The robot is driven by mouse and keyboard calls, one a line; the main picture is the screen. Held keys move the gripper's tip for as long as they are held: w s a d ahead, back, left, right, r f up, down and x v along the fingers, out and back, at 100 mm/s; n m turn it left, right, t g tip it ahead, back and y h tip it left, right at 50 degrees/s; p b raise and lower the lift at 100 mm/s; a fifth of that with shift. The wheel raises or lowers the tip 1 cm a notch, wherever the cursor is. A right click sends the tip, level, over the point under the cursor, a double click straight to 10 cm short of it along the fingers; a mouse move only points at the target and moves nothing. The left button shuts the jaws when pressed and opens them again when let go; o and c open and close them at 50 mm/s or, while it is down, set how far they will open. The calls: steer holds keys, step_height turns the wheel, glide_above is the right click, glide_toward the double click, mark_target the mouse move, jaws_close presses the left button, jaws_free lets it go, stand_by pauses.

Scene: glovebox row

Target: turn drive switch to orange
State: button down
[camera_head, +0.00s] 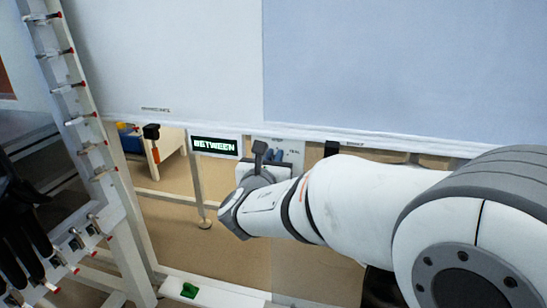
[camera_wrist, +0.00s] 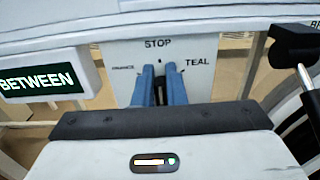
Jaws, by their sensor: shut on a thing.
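The drive switch plate (camera_wrist: 207,48) is pale and marked STOP at the top, TEAL at the right and a partly blurred word, apparently ORANGE, at the left. My gripper (camera_wrist: 159,72) has two blue fingers in front of the plate's middle, shut on the dark switch handle (camera_wrist: 160,93), of which little shows between them. The exact angle of the handle is hard to tell. In the head view the display (camera_head: 214,146) shows too, and my gripper (camera_head: 274,154) is partly hidden by my wrist.
A black handle on a pale stem (camera_wrist: 295,42) stands close on the right. A white rack with red-tipped pegs (camera_head: 75,118) stands at the left. A large pale panel (camera_head: 350,65) is above.

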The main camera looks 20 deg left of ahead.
steer(key=shift+a+r+n+p, duration=0.1)
steer(key=shift+n+p, duration=0.2)
steer(key=shift+p, duration=0.15)
steer(key=shift+n+p, duration=0.3)
steer(key=shift+p, duration=0.1)
steer(key=shift+a+f+n+p, duration=0.1)
steer(key=shift+a+n+p, duration=0.15)
steer(key=shift+n+p, duration=1)
steer(key=shift+a+f+n+p, duration=0.1)
steer(key=shift+a+n+p, duration=0.15)
steer(key=shift+n+p, duration=1)
steer(key=c, duration=1.5)
jaws_free()
steer(key=shift+s, duration=0.1)
